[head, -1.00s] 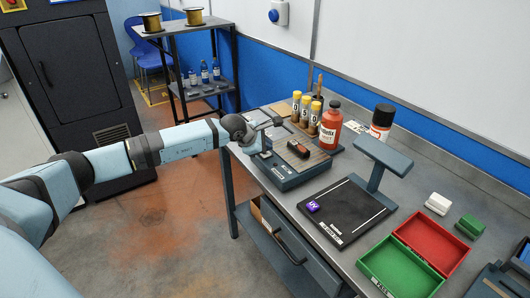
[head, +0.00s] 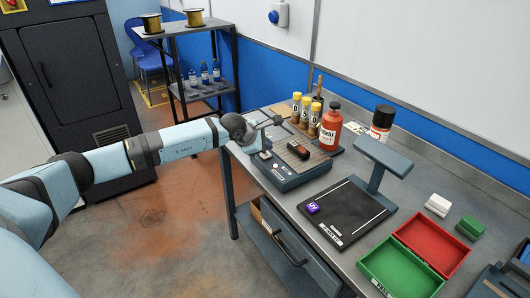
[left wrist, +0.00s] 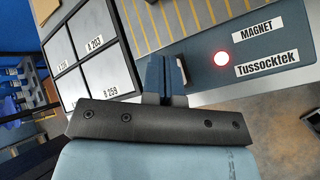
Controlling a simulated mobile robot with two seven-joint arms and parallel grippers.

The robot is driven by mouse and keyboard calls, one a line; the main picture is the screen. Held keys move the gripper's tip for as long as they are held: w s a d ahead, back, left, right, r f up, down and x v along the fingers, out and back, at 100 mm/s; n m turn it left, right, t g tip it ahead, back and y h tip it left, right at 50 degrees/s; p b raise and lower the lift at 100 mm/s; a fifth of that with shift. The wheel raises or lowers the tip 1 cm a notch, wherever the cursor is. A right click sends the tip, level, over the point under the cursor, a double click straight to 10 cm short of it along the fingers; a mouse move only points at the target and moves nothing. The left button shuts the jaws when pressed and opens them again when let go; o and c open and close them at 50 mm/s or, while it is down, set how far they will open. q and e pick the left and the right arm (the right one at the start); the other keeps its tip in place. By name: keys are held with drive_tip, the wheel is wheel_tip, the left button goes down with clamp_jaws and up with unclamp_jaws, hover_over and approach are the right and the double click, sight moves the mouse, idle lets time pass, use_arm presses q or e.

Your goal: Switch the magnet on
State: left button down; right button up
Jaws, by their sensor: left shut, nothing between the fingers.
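The magnet unit (head: 284,180) is a dark grey box with a striped tan top plate, near the bench's left end. In the left wrist view its front panel (left wrist: 268,62) reads "MAGNET" and "Tussocktek". A round lamp (left wrist: 222,59) glows white and red beside the lettering. My left gripper (head: 262,148) is at the left end of the unit. Its fingers (left wrist: 164,72) are shut and empty, over the panel's left part beside the lamp. A small pale part (left wrist: 183,70) shows just right of the fingertips; the fingers partly hide it, and I cannot tell whether they touch it.
A black-and-red block (head: 298,149) lies on the striped plate. Yellow-capped bottles (head: 313,119) and a red bottle (head: 330,127) stand behind. A black stand (head: 346,211) is to the right, then green (head: 376,268) and red (head: 441,232) trays. Labelled tiles (left wrist: 102,30) lie left of the unit.

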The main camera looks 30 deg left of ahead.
sight(266, 155)
use_arm(q)
drive_tip(key=shift+r, duration=0.15)
wheel_tip(266, 155, up, 6)
drive_tip(key=p, duration=0.2)
drive_tip(key=shift+p, duration=0.4)
idle(0.5)
